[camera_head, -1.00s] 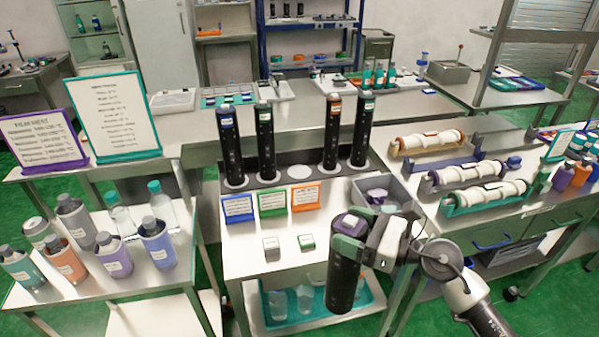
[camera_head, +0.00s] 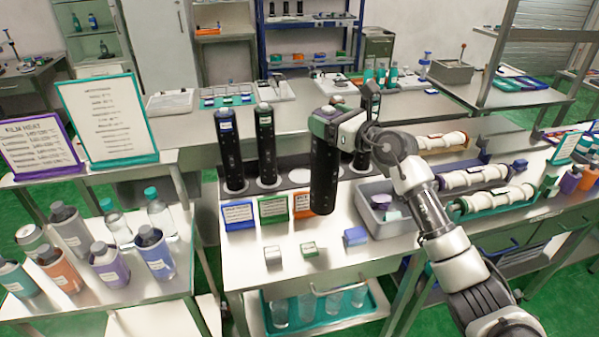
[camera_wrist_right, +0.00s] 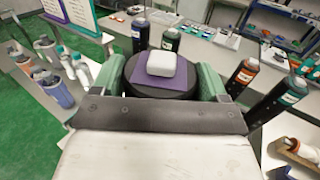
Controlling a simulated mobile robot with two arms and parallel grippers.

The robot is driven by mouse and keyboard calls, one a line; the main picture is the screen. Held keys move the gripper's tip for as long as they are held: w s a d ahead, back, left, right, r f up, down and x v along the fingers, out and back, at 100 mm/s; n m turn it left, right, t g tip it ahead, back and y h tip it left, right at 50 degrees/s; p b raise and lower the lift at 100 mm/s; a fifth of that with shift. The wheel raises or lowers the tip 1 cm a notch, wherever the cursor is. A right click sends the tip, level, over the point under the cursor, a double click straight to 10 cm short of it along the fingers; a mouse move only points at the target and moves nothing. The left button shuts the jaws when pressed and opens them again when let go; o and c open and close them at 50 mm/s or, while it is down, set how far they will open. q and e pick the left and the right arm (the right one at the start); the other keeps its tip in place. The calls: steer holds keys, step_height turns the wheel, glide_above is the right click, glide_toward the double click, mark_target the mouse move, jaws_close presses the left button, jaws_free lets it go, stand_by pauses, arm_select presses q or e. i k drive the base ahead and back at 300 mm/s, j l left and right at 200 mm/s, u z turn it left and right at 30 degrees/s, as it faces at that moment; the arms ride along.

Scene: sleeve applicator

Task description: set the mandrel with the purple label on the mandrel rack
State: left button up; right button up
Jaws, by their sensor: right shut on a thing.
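The black mandrel with the purple label (camera_head: 324,172) hangs upright in my right gripper (camera_head: 325,118), in front of the mandrel rack (camera_head: 284,178). Its lower end looks clear of the table. In the right wrist view, my right gripper (camera_wrist_right: 163,84) has its green fingers on both sides of the mandrel's top, with the purple label (camera_wrist_right: 145,72) and a pale cap showing. A bare white seat (camera_head: 300,175) shows mid-rack, just left of the held mandrel. Blue-labelled (camera_head: 231,150) and green-labelled (camera_head: 266,145) mandrels stand to its left. My left gripper is out of view.
Orange-labelled (camera_wrist_right: 241,76) and teal-labelled (camera_wrist_right: 285,102) mandrels stand right of the gap, partly hidden by my arm in the head view. Blue (camera_head: 239,216), green (camera_head: 273,208) and orange cards stand before the rack. A grey bin (camera_head: 376,226) and small blocks sit nearby.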

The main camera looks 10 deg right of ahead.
mark_target(301, 175)
steer(key=i, duration=0.85)
